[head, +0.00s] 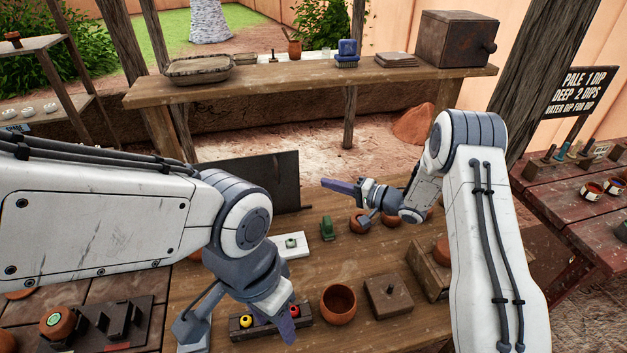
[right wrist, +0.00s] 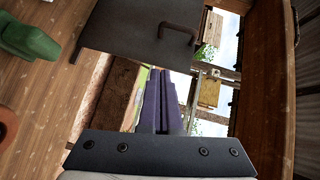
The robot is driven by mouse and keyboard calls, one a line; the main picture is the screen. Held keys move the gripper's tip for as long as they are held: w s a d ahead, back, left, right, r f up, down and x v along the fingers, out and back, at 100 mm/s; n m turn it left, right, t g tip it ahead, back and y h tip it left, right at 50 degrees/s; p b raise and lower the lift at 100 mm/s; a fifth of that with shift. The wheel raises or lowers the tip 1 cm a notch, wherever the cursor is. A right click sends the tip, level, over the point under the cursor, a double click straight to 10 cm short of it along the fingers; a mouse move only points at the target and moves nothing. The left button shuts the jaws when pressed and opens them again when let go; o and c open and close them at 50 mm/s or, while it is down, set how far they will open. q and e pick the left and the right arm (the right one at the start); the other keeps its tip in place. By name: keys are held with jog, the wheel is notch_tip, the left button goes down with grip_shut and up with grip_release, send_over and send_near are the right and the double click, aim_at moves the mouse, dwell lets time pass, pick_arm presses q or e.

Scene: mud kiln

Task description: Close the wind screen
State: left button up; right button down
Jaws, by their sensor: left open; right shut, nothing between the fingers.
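The wind screen is a dark flat panel (head: 262,183) standing upright at the back of the work table, left of centre. In the right wrist view the dark panel (right wrist: 125,28) shows a bar handle (right wrist: 181,32) on its face. My right gripper (head: 328,184) is shut and empty, its purple fingers pointing left, in front of and to the right of the panel's right edge, apart from it. The shut fingers also show in the right wrist view (right wrist: 160,92). My left gripper (head: 238,326) is open over the front of the table, far from the panel.
A green object (head: 327,228) and a white plate (head: 290,245) stand near the panel. A terracotta bowl (head: 338,303), a lidded box (head: 388,296) and a small rack (head: 243,322) are at the front. A shelf (head: 320,80) stands behind.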

jog(key=w+a+f+p, duration=0.2)
jog(key=w+a+p, duration=0.2)
jog(key=a, duration=0.7)
